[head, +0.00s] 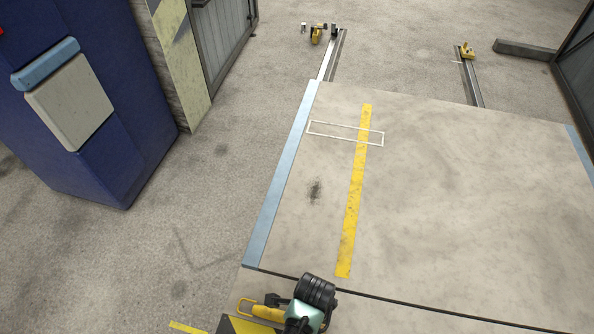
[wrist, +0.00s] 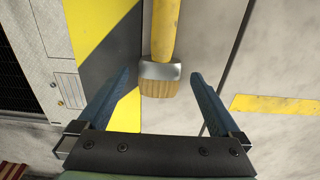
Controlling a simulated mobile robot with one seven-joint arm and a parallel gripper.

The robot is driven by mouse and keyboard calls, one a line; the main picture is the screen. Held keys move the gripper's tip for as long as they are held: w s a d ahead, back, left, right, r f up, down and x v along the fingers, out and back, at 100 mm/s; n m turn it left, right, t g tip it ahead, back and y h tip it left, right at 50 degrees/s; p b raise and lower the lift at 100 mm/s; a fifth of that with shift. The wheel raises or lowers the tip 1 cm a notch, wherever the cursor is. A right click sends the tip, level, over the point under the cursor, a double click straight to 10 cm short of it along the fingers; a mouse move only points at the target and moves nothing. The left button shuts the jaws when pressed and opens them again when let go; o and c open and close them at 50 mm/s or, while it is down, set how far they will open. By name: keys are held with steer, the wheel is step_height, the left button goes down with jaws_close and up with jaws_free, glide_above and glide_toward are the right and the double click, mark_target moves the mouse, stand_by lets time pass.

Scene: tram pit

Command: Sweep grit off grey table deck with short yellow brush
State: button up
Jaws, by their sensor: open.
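The short brush (wrist: 161,75) shows in the wrist view, with a yellow handle, a pale metal ferrule and tan bristles pointing toward my gripper. My gripper (wrist: 161,82) is open, its two blue-grey fingers apart on either side of the brush's bristle end. I cannot tell how far the brush lies beyond the fingertips. The grey table deck (head: 470,190) fills the middle and right of the head view. A dark patch of grit (head: 315,190) lies on it, left of the yellow stripe (head: 352,210). In the head view my arm hides the gripper at the bottom.
A white outlined rectangle (head: 345,122) crosses the stripe toward the far edge. A pale blue strip (head: 283,180) edges the deck's left side. A dark blue cabinet (head: 110,160) stands left, with bare floor between. Black-and-yellow striping (wrist: 105,50) lies beside the brush.

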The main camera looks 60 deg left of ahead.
steer(key=shift+f, duration=1.2)
steer(key=shift+c, duration=0.2)
steer(key=c, duration=1.3)
steer(key=shift+r, duration=0.1)
step_height(320, 180, up, 10)
